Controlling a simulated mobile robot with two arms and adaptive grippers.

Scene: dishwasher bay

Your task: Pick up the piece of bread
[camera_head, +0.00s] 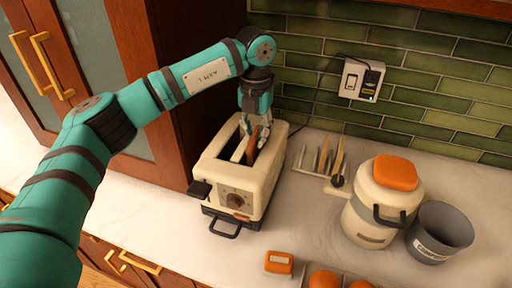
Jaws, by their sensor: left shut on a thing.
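The piece of bread (252,146) is brown and stands upright at a slot of the cream toaster (266,183). Its lower part is hidden inside the toaster. My left gripper (252,132) points down over the toaster and is shut on the bread. The toaster has a dark lever on its left front, a round knob and a black handle low at the front. My right gripper is not in view.
Right of the toaster stand a rack (314,173), a cream pot with an orange lid (396,172) and a grey bin (440,232). Orange items (279,262) lie at the front edge. A wooden cabinet (160,90) stands close on the left. The counter between is clear.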

